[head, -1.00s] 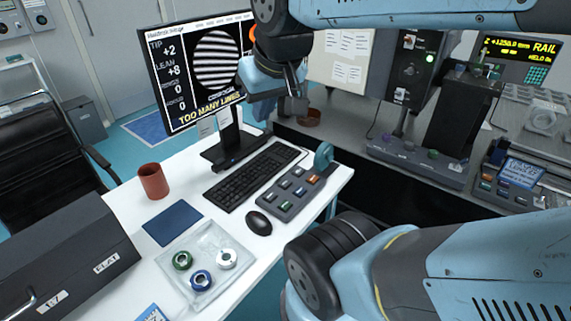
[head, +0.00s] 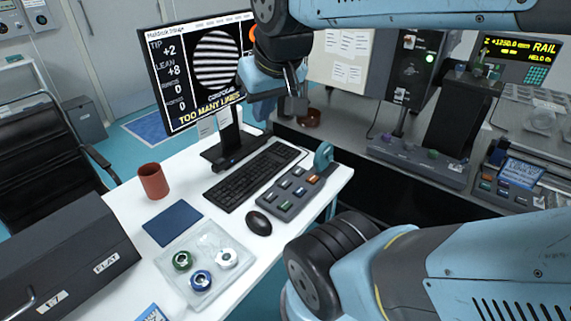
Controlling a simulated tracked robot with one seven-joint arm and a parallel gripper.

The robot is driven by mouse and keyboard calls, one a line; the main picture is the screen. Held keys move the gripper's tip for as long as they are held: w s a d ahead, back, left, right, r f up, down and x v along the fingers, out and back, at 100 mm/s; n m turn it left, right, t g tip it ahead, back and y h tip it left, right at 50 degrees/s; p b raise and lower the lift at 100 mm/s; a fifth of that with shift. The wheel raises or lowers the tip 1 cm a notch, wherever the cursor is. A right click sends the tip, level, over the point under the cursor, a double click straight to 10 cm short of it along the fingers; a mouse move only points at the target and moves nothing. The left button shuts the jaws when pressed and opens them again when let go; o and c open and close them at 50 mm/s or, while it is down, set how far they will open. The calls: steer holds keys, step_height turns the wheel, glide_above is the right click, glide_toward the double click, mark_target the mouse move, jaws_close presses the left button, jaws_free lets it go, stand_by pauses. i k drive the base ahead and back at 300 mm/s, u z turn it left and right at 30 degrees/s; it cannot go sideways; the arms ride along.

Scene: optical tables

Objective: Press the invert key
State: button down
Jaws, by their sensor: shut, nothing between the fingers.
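A grey key box (head: 293,192) lies on the white desk right of the keyboard, with several small coloured keys on top and a teal lever-like part at its far end. Among the keys are an orange one (head: 314,178) and a green one (head: 286,205). The key legends are too small to read, so I cannot tell which is the invert key. My gripper (head: 293,103) is shut and empty. It hangs in the air in front of the monitor's right side, above and beyond the key box in the picture, touching no key.
A monitor (head: 205,75) shows a striped disc and "TOO MANY LINES". The keyboard (head: 254,175), mouse (head: 259,222), red-brown mug (head: 153,181) and clear tray (head: 203,262) with round parts share the desk (head: 122,205). An instrument bench stands at right beyond a dark gap.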

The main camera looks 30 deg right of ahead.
mark_target(298, 172)
steer(key=u, duration=1.2)
steer(key=i, duration=0.1)
steer(key=z, duration=3.15)
steer(key=k, duration=1.65)
steer(key=u, duration=0.2)
steer(key=i, duration=1)
steer(key=u, duration=0.1)
